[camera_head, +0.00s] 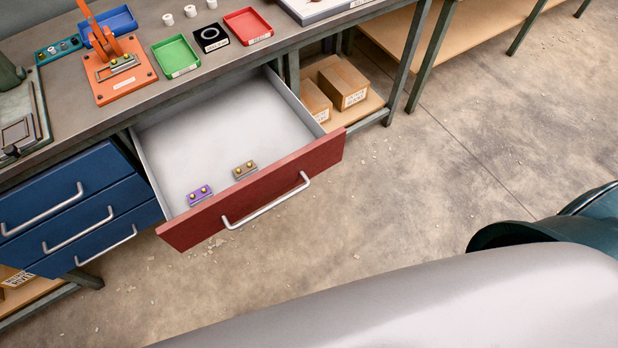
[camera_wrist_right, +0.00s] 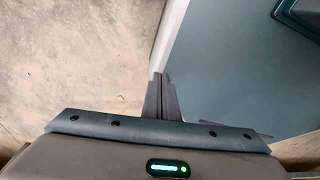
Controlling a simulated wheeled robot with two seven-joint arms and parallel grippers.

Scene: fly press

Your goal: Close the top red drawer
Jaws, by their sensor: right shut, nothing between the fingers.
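The top red drawer (camera_head: 262,193) is pulled well out from under the workbench in the head view, with a silver bar handle (camera_head: 267,201) on its front.
Blue drawers (camera_head: 72,215) are shut left of the red drawer. The workbench (camera_head: 215,65) holds an orange fixture (camera_head: 120,75), a green tray (camera_head: 175,56) and a red tray (camera_head: 248,26). Cardboard boxes (camera_head: 343,84) sit on a low shelf. The concrete floor (camera_head: 440,150) before the drawer is clear.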

